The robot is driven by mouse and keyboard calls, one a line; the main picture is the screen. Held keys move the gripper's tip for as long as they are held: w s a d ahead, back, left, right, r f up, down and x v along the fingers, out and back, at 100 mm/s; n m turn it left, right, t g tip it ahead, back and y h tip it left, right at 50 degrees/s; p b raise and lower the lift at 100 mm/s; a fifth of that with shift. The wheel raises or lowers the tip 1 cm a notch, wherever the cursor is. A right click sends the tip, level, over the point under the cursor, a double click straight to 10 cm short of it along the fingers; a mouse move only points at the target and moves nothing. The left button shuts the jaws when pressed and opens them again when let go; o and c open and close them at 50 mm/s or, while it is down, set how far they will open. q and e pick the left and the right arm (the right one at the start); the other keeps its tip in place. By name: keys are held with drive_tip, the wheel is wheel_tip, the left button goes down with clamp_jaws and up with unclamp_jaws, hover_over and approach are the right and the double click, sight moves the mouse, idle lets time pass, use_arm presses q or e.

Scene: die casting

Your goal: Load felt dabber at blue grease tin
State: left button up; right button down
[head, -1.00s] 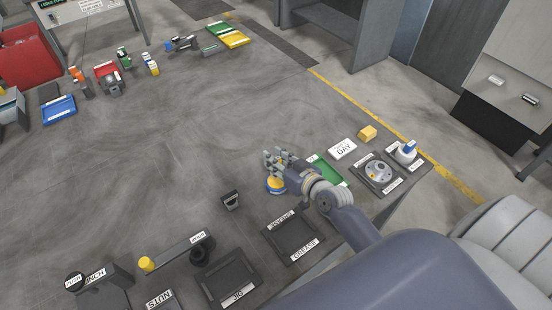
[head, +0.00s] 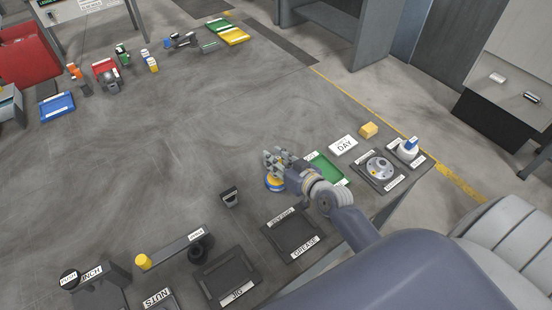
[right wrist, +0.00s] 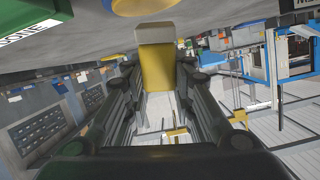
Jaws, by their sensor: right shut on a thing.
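My right gripper (head: 273,160) is just above the blue grease tin (head: 274,184), whose yellow top shows below the fingers. In the right wrist view the gripper (right wrist: 157,78) is shut on the felt dabber (right wrist: 157,68), with its yellow handle between the fingers and its pale grey felt end pointing toward the tin. The tin shows at the top edge of that view (right wrist: 142,6), yellow with a blue rim. The felt end looks close to it; I cannot tell whether they touch. My left gripper is not in view.
A dark tray marked GREASE (head: 293,235) lies in front. A small dark holder (head: 230,197) stands left. The table's middle is clear.

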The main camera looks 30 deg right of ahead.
drive_tip(key=shift+f+b, duration=0.4)
drive_tip(key=shift+f, duration=0.05)
idle(0.4)
drive_tip(key=shift+f, duration=0.2)
idle(0.7)
drive_tip(key=shift+r, duration=0.1)
wheel_tip(320, 180, up, 7)
drive_tip(key=p, duration=0.7)
drive_tip(key=shift+r, duration=0.1)
drive_tip(key=shift+d, duration=0.15)
idle(0.5)
